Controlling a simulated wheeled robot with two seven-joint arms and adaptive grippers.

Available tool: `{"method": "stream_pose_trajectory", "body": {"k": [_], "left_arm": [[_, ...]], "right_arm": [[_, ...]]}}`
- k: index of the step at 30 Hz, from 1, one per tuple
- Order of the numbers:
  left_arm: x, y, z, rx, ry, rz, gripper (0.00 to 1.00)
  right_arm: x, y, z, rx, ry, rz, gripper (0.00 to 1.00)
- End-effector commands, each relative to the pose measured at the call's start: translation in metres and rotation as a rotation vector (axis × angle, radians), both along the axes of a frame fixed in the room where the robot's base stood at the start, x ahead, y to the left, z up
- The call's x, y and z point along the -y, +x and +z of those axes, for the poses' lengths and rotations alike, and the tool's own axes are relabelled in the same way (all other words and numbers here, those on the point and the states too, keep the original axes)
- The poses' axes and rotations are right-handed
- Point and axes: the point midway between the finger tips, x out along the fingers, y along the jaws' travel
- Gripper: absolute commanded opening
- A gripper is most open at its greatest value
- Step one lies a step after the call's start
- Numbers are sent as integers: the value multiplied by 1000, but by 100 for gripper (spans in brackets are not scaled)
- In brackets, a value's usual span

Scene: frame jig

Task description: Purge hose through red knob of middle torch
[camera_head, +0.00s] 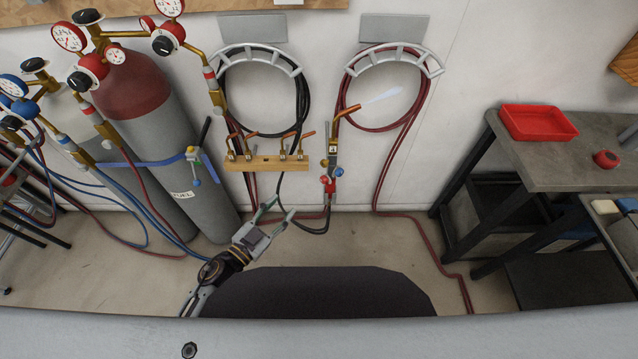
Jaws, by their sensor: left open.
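My right gripper is out of view.
Grey gas cylinders (165,125) with gauges stand at left, held by a blue strap. Coiled hoses hang on two wall brackets (248,58). A grey workbench (570,160) with a red tray (538,122) is at right. The floor below the torch is partly clear.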

Motion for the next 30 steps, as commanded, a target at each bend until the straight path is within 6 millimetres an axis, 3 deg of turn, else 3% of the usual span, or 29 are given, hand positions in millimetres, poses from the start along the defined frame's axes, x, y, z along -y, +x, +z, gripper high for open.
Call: {"method": "stream_pose_trajectory", "body": {"k": [6, 13, 30], "left_arm": [[17, -13, 4, -79, -130, -93, 44], [22, -17, 7, -164, -255, -118, 44], [23, -15, 6, -181, -275, -116, 44]], "right_arm": [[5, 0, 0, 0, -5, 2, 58], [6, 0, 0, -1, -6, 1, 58], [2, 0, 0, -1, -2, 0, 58]]}}
